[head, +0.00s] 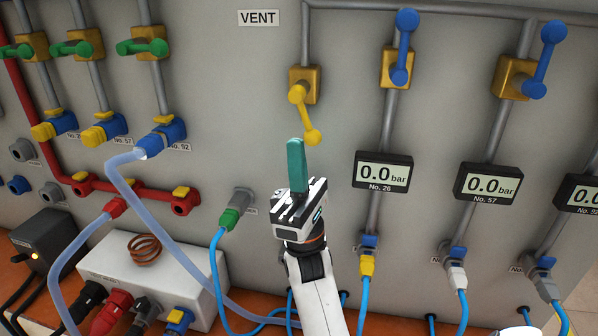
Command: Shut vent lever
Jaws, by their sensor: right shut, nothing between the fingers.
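The yellow vent lever (305,114) is on a brass valve on the grey panel, on the pipe just right of the VENT sign (258,18). Its handle slants down and right from its pivot, off the line of the vertical pipe, and ends in a round knob. My right gripper (296,150) is just below the knob, with its teal fingers pointing up. The fingers are together with nothing between them. In this view the fingertips are close to the knob, but a small gap shows. My left gripper is not in view.
Blue levers (403,48) sit on valves to the right, above pressure displays (382,172) reading 0.0 bar. Green levers (142,47) are at upper left. Blue hoses (185,255) loop below. A white box (150,270) with a copper coil stands at lower left.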

